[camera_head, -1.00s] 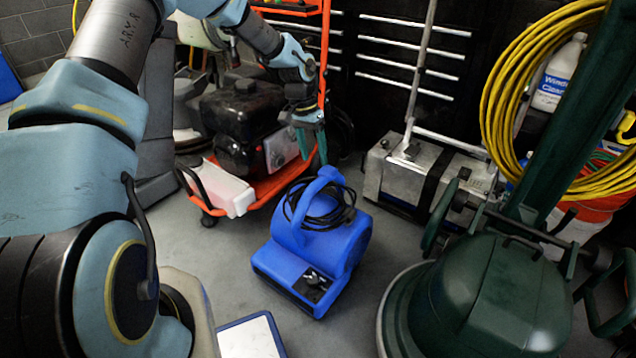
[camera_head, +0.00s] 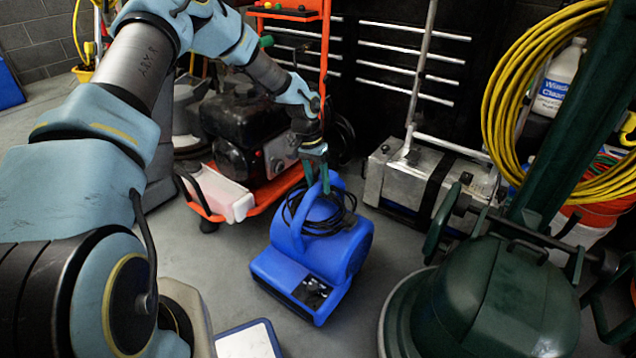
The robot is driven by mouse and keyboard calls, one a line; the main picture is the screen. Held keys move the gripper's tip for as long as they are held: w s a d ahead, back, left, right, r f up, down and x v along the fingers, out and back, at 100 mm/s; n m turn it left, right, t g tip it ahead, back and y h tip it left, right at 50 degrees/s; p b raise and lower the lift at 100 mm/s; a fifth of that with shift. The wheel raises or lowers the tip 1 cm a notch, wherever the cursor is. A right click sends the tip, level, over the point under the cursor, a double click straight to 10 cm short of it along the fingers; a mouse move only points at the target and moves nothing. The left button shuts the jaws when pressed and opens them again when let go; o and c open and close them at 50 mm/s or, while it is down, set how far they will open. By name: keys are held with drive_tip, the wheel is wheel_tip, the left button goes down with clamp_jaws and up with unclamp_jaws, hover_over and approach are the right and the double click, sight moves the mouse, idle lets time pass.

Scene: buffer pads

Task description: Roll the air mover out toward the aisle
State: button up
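The blue air mover (camera_head: 318,254) stands upright on the grey floor near the middle of the view. It has a carry handle on top, a coiled black cord (camera_head: 318,218) and a dark control panel on its front face. My gripper (camera_head: 318,184) points down at the top of the handle. Its two teal fingers are apart, one on each side of the handle's upper part as seen from here. Whether they touch the handle cannot be told, and the fingertips are partly lost against the blue.
An orange-framed machine with a black engine (camera_head: 238,135) stands close behind left. A metal box unit (camera_head: 432,180) is behind right. A green floor machine (camera_head: 495,295) stands close at right. A blue-edged white pad (camera_head: 246,340) lies in front. Open floor shows around the air mover's front.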

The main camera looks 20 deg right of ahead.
clamp_jaws()
idle(1.1)
